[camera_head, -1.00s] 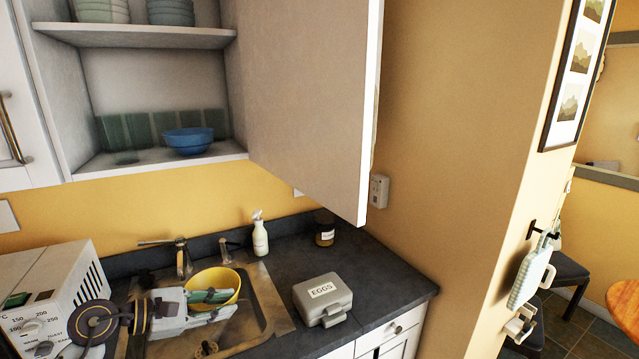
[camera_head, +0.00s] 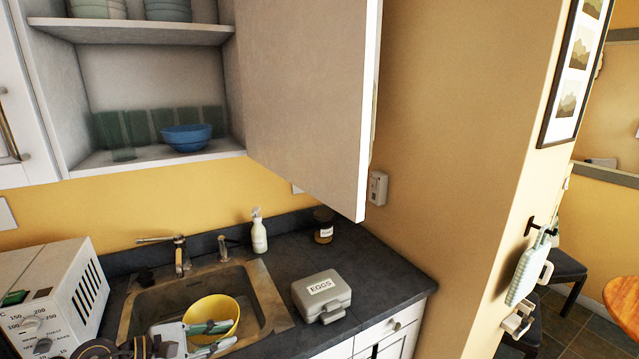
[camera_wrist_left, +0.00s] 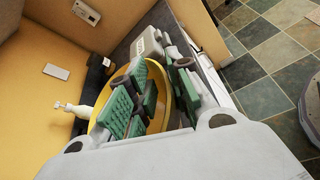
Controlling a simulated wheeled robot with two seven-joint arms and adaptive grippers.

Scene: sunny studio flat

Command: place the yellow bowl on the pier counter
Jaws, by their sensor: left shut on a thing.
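The yellow bowl (camera_head: 205,308) is in the lower left of the head view, over the near part of the sink. My left gripper (camera_head: 218,338) is shut on the bowl's near right side, with its green-padded fingers at the wall. In the left wrist view the bowl (camera_wrist_left: 161,107) shows behind and between the fingers of the gripper (camera_wrist_left: 160,88). The bowl looks roughly upright; its underside is hidden. I cannot tell which surface is the pier counter. My right gripper is not in view.
A soap bottle (camera_head: 259,236), a tap (camera_head: 179,255) and a dark jar (camera_head: 323,228) are behind. A toaster oven (camera_head: 55,295) is left. The cabinet door (camera_head: 305,100) hangs open above.

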